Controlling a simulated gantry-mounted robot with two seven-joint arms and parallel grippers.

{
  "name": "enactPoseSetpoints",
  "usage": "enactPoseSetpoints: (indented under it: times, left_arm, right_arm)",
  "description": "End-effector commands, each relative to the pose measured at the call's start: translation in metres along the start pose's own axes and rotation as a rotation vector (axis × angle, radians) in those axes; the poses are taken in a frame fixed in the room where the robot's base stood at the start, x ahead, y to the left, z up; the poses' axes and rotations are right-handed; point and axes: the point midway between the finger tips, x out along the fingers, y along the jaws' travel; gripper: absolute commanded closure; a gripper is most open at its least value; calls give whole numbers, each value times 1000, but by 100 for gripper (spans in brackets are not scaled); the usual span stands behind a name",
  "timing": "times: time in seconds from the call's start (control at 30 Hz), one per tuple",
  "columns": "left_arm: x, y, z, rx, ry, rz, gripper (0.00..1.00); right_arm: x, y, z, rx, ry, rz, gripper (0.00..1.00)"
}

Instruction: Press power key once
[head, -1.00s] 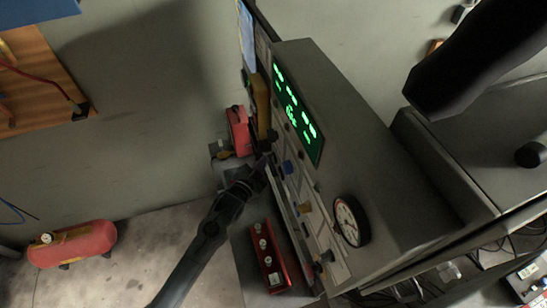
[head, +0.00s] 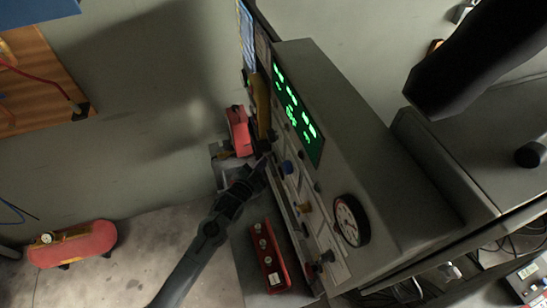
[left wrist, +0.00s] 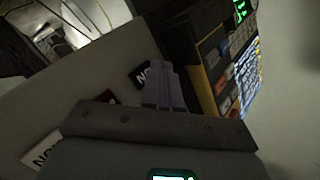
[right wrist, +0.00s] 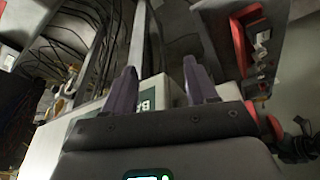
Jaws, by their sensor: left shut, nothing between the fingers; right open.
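The grey console (head: 385,150) has a green lit display (head: 297,112), a round gauge (head: 351,221) and coloured knobs on its front. My left gripper (head: 264,160) is close to that front, below a yellow-edged unit (head: 262,102). In the left wrist view my left gripper (left wrist: 163,85) is shut and empty. A yellow-edged keypad unit (left wrist: 225,68) with several keys, some reddish, stands to the right of its fingertips, apart from them. I cannot read which key is the power key. My right gripper (right wrist: 160,82) is open and empty in the right wrist view.
A red box with several fittings (head: 268,256) sits below the console front. Another red case (head: 238,131) is by the wall. A red tank (head: 72,243) lies on the floor at left. Dark cables (right wrist: 85,45) hang behind my right gripper.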

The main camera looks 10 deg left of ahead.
Motion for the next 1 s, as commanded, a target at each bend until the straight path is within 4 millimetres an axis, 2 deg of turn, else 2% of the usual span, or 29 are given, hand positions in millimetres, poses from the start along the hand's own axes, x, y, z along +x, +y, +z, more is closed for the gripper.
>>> enactPoseSetpoints:
  times: [1.0]
  left_arm:
    - [7,5,-5,0,0,0,100]
  right_arm:
    - [0,1,0,-4,-1,3,43]
